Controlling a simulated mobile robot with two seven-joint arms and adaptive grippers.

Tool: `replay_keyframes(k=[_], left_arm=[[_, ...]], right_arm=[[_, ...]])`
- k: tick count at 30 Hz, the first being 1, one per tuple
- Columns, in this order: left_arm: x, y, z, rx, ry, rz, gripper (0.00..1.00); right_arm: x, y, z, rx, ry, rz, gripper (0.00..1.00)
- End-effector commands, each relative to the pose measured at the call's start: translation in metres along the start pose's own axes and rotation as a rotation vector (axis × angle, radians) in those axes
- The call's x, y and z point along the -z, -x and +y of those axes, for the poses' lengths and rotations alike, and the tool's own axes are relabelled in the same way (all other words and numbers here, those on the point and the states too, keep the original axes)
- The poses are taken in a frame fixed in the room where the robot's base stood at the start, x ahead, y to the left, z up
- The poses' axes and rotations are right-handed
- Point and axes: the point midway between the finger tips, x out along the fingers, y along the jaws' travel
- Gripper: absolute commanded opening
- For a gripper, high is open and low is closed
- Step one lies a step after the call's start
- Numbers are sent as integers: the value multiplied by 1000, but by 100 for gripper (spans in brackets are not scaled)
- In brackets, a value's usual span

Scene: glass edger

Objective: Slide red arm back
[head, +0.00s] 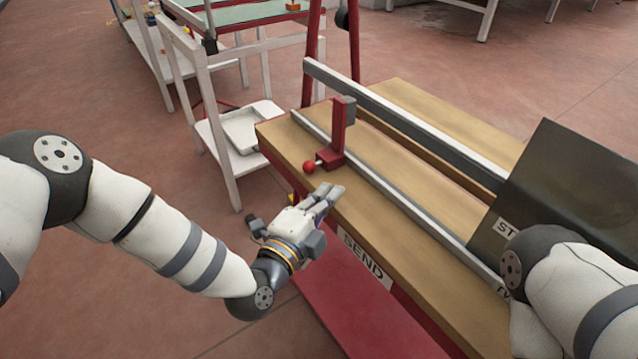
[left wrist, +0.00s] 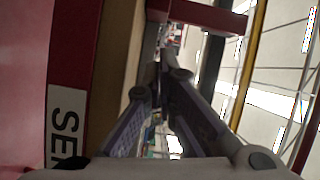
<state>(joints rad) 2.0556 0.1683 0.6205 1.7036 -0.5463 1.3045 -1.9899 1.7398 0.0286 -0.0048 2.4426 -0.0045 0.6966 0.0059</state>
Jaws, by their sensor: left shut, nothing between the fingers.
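The red arm (head: 338,130) stands upright on a rail along the wooden table, near its far-left end. A red ball knob (head: 309,167) sticks out from its base toward the table's left edge. My left gripper (head: 334,191) is shut and empty at the table's left edge, just in front of the knob and apart from it in the head view. In the left wrist view my closed fingers (left wrist: 161,70) point toward a red part (left wrist: 200,14) at the top, likely the red arm. My right arm shows at the lower right; its gripper is out of view.
The wooden table (head: 420,195) carries a long metal rail (head: 400,125) and a dark panel (head: 550,180) at the right. A label reading SEND (head: 364,260) is on its side. A white stand (head: 238,130) stands at the back left. Floor at the left is clear.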

Motion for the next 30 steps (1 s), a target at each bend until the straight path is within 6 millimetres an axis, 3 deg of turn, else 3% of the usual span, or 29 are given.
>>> replay_keyframes(k=[4,10,25,30], left_arm=[[-5,-29,3,-1,2,-4,0],[-33,-34,2,-3,2,-3,0],[-40,-36,1,-3,1,0,0],[-57,-44,-1,-1,-2,-1,0]], right_arm=[[0,-7,0,0,0,-11,0],[0,-10,0,0,0,-14,0],[1,-11,0,0,0,-15,0],[1,-16,0,-1,0,-23,0]])
